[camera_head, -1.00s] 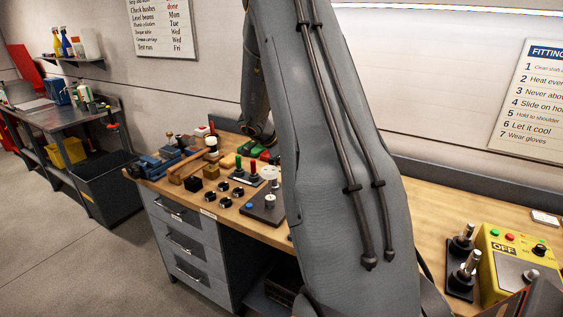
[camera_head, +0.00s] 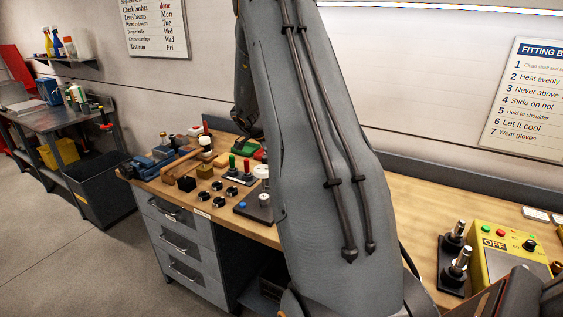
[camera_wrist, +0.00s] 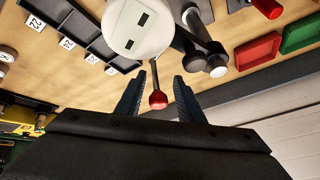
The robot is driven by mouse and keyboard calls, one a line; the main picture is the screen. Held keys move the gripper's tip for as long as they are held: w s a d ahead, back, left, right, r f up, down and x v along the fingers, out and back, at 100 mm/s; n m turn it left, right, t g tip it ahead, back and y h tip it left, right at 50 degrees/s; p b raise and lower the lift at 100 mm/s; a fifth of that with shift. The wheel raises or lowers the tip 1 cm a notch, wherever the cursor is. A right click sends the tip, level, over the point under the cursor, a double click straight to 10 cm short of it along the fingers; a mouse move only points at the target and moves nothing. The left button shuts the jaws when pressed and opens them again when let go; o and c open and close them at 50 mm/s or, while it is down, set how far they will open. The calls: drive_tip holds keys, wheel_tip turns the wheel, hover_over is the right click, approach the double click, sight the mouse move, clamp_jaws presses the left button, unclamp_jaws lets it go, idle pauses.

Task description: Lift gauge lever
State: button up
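The gauge (camera_wrist: 138,28) has a round white face, seen from close by at the top of the wrist view. Its thin lever ends in a red ball knob (camera_wrist: 158,101). My gripper (camera_wrist: 157,92) is open, with one dark finger on each side of the knob. Gaps show between the knob and both fingers. In the head view, a white disc on a dark stand (camera_head: 262,172), probably the gauge, shows at the edge of my arm. My arm hides the gripper there.
Beside the gauge in the wrist view are a dark post with a pale end (camera_wrist: 217,67), a red tray (camera_wrist: 256,50) and a green tray (camera_wrist: 302,32). Numbered slots (camera_wrist: 85,30) lie at the left. A yellow control box (camera_head: 500,255) stands at the bench's right.

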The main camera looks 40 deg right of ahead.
drive_tip(key=b+v, duration=0.2)
drive_tip(key=v, duration=0.5)
drive_tip(key=shift+a+r, duration=0.25)
drive_tip(key=shift+r, duration=0.1)
idle(0.5)
